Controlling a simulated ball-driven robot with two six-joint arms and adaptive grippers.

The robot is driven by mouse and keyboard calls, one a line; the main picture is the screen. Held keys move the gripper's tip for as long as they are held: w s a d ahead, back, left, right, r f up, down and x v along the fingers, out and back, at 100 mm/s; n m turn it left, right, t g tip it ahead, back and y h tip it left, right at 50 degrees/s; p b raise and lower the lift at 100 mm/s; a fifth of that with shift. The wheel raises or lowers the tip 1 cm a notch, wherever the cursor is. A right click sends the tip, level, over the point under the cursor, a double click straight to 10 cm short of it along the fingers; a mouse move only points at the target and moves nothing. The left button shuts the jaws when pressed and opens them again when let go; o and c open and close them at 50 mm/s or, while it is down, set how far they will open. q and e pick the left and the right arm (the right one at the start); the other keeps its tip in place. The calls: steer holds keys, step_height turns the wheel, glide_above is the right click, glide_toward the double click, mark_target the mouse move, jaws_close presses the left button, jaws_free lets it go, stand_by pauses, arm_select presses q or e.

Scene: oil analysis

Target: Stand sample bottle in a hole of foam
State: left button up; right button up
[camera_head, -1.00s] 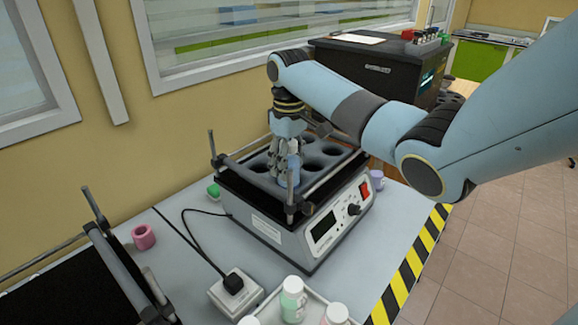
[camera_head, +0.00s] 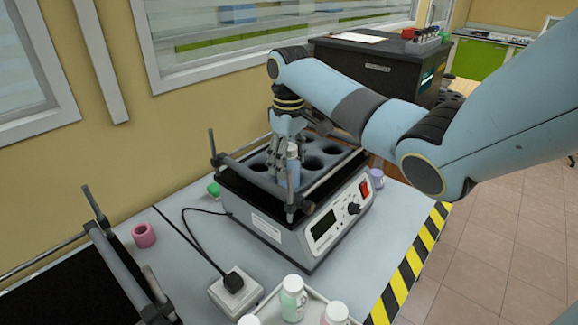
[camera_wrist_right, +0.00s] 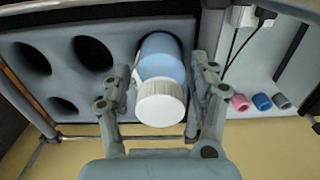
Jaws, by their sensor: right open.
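The grey foam (camera_head: 258,167) with several round dark holes lies on top of the boxy shaker with a display and red switch. It fills the left of the right wrist view (camera_wrist_right: 60,72). My left gripper is not in view.
Metal rails and posts (camera_head: 289,200) frame the foam. A tray (camera_head: 262,309) with white-capped bottles stands in front. A pink ring (camera_head: 143,236), a green cap (camera_head: 214,189), a purple piece (camera_head: 376,178) and a power socket (camera_head: 236,293) lie around the shaker.

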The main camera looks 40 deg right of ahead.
step_height(320, 180, up, 11)
steer(key=shift+f, duration=0.2)
steer(key=shift+f, duration=0.1)
stand_by(0.5)
